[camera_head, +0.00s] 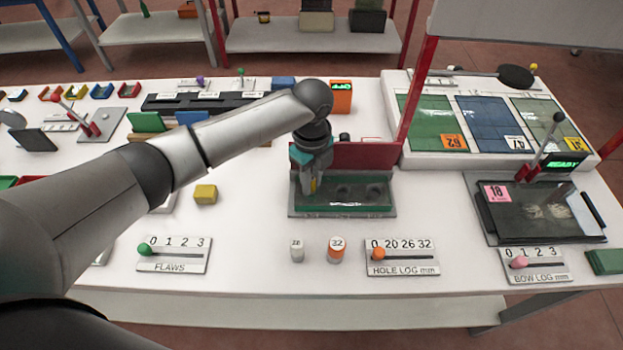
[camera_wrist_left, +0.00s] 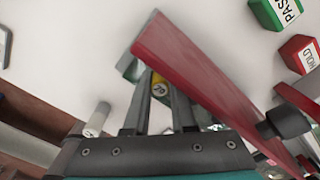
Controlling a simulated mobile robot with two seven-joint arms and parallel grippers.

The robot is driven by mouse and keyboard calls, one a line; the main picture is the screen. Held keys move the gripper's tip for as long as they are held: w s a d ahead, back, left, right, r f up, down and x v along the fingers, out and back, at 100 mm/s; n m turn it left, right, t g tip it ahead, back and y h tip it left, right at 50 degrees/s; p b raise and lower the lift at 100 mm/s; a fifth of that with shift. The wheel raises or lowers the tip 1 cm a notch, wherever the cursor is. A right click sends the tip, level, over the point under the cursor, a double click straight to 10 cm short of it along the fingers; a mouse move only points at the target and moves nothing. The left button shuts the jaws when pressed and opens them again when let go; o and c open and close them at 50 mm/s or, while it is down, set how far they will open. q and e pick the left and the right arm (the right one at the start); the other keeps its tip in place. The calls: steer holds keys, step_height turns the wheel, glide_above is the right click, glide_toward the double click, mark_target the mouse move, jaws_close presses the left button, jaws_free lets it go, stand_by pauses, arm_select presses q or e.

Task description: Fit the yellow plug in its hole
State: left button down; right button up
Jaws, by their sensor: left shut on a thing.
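My left gripper (camera_head: 311,186) points down over the left part of a green glass pane in a grey tray (camera_head: 382,210). It is shut on the yellow plug (camera_wrist_left: 158,87), which shows between the two fingers in the left wrist view and as a small yellow patch (camera_head: 313,185) in the head view. Dark round holes show in the pane (camera_head: 360,205) right of the gripper. The hole under the gripper is hidden, and I cannot tell whether the plug touches the pane. My right gripper is not in view.
A red panel (camera_head: 365,154) stands upright along the tray's back edge, close to the gripper. A white plug (camera_head: 297,251) and an orange plug (camera_head: 337,250) stand in front, left of the hole log board (camera_head: 402,257). A yellow block (camera_head: 205,194) lies to the left.

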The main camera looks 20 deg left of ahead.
arm_select(q)
steer(key=shift+f, duration=0.2)
steer(key=c, duration=0.7)
jaws_free()
steer(key=shift+c, duration=0.2)
steer(key=shift+r, duration=0.1)
step_height(320, 180, up, 12)
steer(key=p, duration=0.1)
steer(key=shift+r+p, duration=0.15)
steer(key=shift+p, duration=0.25)
